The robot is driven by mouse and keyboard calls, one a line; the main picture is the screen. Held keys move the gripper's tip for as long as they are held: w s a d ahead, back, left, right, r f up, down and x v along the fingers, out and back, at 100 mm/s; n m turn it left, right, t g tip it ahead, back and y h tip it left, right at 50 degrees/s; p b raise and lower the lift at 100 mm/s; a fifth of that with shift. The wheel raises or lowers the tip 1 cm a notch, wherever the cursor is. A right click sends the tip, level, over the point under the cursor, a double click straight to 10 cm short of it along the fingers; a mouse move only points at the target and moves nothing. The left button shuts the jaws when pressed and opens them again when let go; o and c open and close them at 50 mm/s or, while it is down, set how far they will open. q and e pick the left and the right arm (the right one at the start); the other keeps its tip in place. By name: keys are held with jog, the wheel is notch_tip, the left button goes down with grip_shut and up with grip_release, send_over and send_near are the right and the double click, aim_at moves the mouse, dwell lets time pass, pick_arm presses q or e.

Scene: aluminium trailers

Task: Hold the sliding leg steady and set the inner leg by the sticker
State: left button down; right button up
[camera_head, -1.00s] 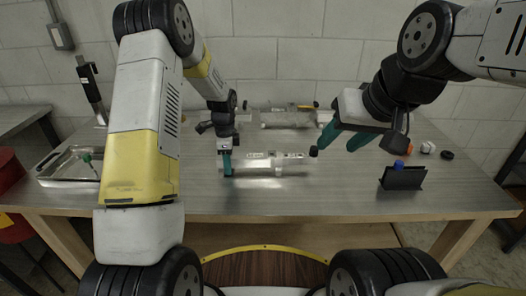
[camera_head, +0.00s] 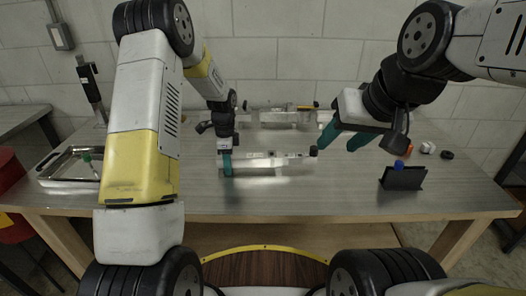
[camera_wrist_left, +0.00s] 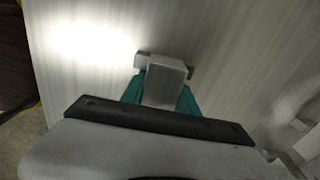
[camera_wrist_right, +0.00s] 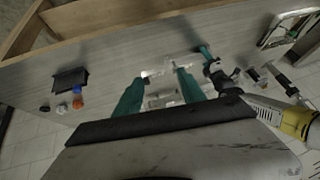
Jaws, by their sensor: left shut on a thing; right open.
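A silver leg assembly (camera_head: 265,165) lies across the middle of the table, with small labels along its top edge and a dark cap at its right end. My left gripper (camera_head: 227,166) is shut on its left end, which I take to be the sliding leg. In the left wrist view, the teal fingers are around a grey square metal piece (camera_wrist_left: 168,78). I cannot tell the inner leg or its sticker apart for certain. My right gripper (camera_head: 346,140) is open and empty, above and to the right of the leg's capped end. The right wrist view shows its spread fingers (camera_wrist_right: 168,92).
A second silver leg assembly (camera_head: 283,117) lies behind. A dark holder (camera_head: 403,178) with a blue knob stands at the right front. Small orange, white and black items (camera_head: 428,147) lie at the right rear. A metal tray (camera_head: 68,168) sits at the left. The front middle of the table is clear.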

jog(key=shift+w+r, duration=0.1)
jog(key=shift+w, duration=0.05)
jog(key=c, duration=0.6)
jog(key=w+r+m, duration=0.1)
jog(key=w, duration=0.2)
jog(key=w+d+r+m+g, duration=0.1)
jog(key=w, duration=0.2)
jog(key=w+d+r+m+g, duration=0.1)
jog(key=w, duration=0.2)
jog(key=shift+d+r+m, duration=0.15)
jog(key=shift+m, duration=0.25)
grip_shut()
jog(key=w+d+f+m+g+y, duration=0.1)
jog(key=w+d+f+m+g, duration=0.2)
jog(key=w, duration=0.7)
jog(key=w+d+f+m+g, duration=0.1)
jog(key=w+d+f+m, duration=0.25)
jog(key=w, duration=0.55)
jog(key=w+d+f+m+g+y, duration=0.1)
jog(key=w+d+f+m, duration=0.15)
jog(key=f, duration=0.25)
jog(key=w+d+f+m+g, duration=0.1)
jog(key=w+d+f+m, duration=0.15)
jog(key=w+f, duration=0.2)
jog(key=s+a+f, duration=0.3)
jog(key=a+f, duration=0.4)
jog(key=f, duration=0.2)
